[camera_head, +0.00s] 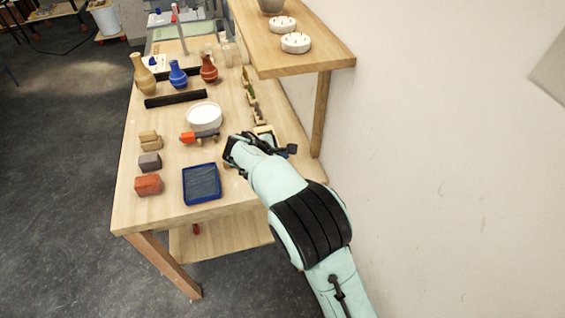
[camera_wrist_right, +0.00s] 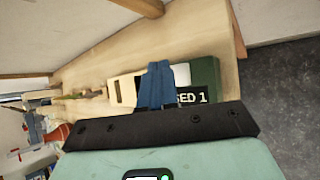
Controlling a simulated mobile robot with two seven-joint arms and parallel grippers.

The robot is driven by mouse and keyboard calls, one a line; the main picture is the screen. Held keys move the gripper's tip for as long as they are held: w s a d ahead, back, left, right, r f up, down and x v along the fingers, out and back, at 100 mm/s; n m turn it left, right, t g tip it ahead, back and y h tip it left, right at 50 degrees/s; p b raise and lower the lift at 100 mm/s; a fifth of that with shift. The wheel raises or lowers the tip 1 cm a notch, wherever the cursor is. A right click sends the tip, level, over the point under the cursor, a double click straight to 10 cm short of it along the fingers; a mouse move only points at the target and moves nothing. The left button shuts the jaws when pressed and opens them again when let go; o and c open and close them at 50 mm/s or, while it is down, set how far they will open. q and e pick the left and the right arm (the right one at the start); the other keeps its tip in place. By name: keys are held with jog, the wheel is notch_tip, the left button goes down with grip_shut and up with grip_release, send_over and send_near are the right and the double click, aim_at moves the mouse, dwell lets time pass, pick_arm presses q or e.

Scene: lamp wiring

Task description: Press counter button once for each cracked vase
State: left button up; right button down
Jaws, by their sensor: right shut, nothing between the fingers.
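A tan vase (camera_head: 143,76), a blue vase (camera_head: 177,76) and a red vase (camera_head: 208,71) stand upright in a row at the back left of the table. Cracks are too small to tell at this distance. The counter (camera_wrist_right: 207,78) is a cream and dark green box in the right wrist view; its partly covered display ends in "SED 1". My right gripper (camera_wrist_right: 157,72) is shut and empty, its blue fingers in front of the counter and hiding its middle. Whether they touch it I cannot tell. My left gripper is out of view.
The wooden table (camera_head: 160,212) also holds a blue tray (camera_head: 202,187), a white round dish (camera_head: 204,115), dark bars (camera_head: 176,99) and several small blocks (camera_head: 148,184). A wooden shelf (camera_head: 318,55) overhangs the right side, beside the wall.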

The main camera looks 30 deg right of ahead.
jog(key=shift+r+p, duration=1.3)
jog(key=shift+r, duration=1)
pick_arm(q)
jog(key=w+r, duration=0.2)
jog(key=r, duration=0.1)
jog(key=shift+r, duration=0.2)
pick_arm(e)
jog(key=shift+w+f, duration=0.1)
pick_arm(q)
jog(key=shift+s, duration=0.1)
